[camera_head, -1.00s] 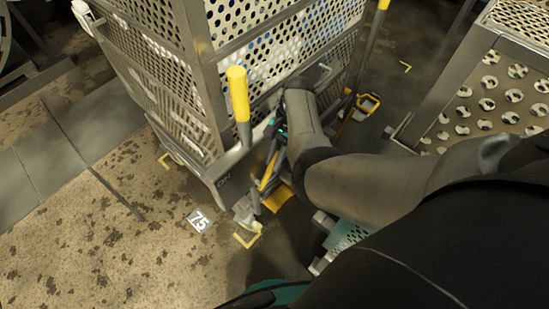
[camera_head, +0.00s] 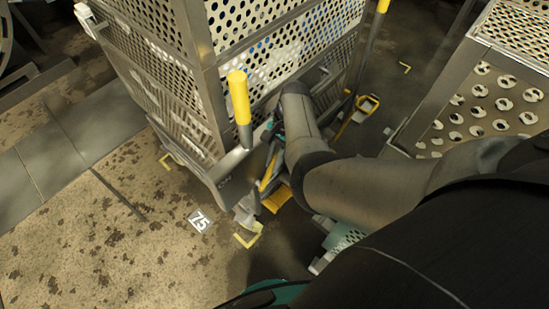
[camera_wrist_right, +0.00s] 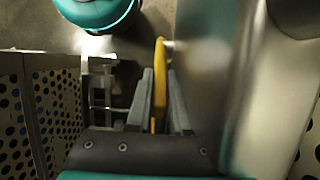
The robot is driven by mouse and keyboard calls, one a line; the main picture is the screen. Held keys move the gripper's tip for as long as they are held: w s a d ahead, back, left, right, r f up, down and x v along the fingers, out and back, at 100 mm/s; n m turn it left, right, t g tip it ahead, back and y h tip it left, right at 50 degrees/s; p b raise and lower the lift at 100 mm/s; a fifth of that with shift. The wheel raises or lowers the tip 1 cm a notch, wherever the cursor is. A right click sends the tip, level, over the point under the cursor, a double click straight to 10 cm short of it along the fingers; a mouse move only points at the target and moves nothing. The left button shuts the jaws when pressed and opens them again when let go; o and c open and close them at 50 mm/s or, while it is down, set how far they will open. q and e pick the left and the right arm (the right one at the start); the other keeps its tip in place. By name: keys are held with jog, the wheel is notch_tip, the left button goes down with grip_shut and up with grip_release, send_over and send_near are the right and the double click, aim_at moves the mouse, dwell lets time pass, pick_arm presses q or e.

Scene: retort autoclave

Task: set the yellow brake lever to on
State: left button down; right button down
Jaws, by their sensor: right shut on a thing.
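The yellow brake lever (camera_head: 268,172) is at the lower front corner of the perforated metal basket cart (camera_head: 176,88). In the right wrist view, the lever (camera_wrist_right: 159,75) stands as a narrow yellow bar between the two grey fingers of my right gripper (camera_wrist_right: 160,98), which are shut on it. In the head view, my right gripper (camera_head: 271,140) is at the upper end of the lever, partly hidden by my own arm. A plate (camera_head: 225,180) with faint lettering is just left of the lever. My left gripper is not in view.
A yellow-topped upright handle (camera_head: 239,96) rises close to my right gripper. A floor marker reading 75 (camera_head: 199,221) lies in front of the cart. Another perforated metal structure (camera_head: 480,110) stands at the right. The floor at lower left is clear.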

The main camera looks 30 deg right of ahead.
jog(key=r+h+p, duration=0.1)
jog(key=p, duration=0.2)
jog(key=shift+s+a, duration=0.3)
jog(key=shift+a, duration=0.05)
jog(key=shift+a+t+h+p, duration=0.3)
jog(key=shift+t+h+p, duration=0.1)
jog(key=shift+h+p, duration=0.35)
jog(key=shift+f, duration=0.1)
jog(key=c, duration=0.8)
grip_release()
notch_tip(320, 180, up, 15)
jog(key=d+p, duration=0.2)
jog(key=p, duration=1.3)
jog(key=shift+w, duration=0.4)
jog(key=shift+c, duration=0.2)
